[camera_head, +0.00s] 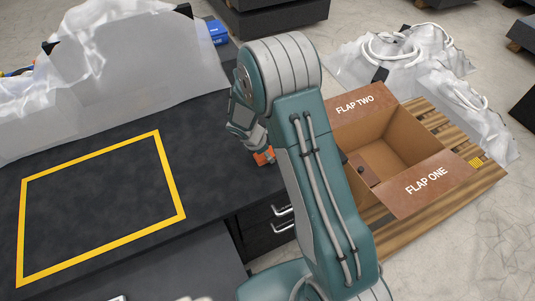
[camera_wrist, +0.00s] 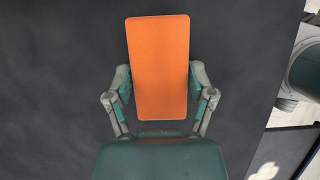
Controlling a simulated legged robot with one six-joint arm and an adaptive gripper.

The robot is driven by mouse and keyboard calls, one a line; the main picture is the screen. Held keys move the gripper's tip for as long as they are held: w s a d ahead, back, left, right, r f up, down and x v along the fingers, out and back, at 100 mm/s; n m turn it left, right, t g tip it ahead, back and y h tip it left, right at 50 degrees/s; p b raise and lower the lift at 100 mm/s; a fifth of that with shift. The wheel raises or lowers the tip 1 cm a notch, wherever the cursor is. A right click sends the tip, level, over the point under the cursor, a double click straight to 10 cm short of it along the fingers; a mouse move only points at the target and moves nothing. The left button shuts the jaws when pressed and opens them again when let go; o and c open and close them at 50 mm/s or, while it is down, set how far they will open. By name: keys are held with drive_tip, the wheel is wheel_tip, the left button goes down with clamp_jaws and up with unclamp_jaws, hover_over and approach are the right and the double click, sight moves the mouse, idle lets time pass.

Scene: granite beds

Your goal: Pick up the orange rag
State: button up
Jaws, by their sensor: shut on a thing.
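The orange rag (camera_wrist: 158,65) is a flat orange rectangle in the wrist view, upright in the picture over the dark table. My gripper (camera_wrist: 160,88) has a finger on each side of its lower half and is shut on it. In the head view only a small orange corner of the rag (camera_head: 264,156) shows beside my arm, near the right edge of the dark table. My gripper is mostly hidden there behind my arm. I cannot tell whether the rag touches the table.
A yellow taped rectangle (camera_head: 172,190) marks the dark table (camera_head: 205,130) at left. Translucent plastic sheeting (camera_head: 150,65) stands behind it. An open cardboard box (camera_head: 440,185) with flaps spread sits on a wooden pallet (camera_head: 465,145) at right. Wrapped bundles (camera_head: 420,60) lie behind it.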

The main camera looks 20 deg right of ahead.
wheel_tip(320, 180, up, 3)
drive_tip(key=shift+f, duration=0.1)
drive_tip(key=s+a+r, duration=0.2)
drive_tip(key=s+r, duration=0.3)
drive_tip(key=s, duration=0.1)
drive_tip(key=s+a+r, duration=0.2)
drive_tip(key=s+r, duration=0.3)
drive_tip(key=s, duration=0.2)
drive_tip(key=shift+s+a+r, duration=0.15)
drive_tip(key=shift+a+r, duration=0.15)
drive_tip(key=shift+a, duration=0.05)
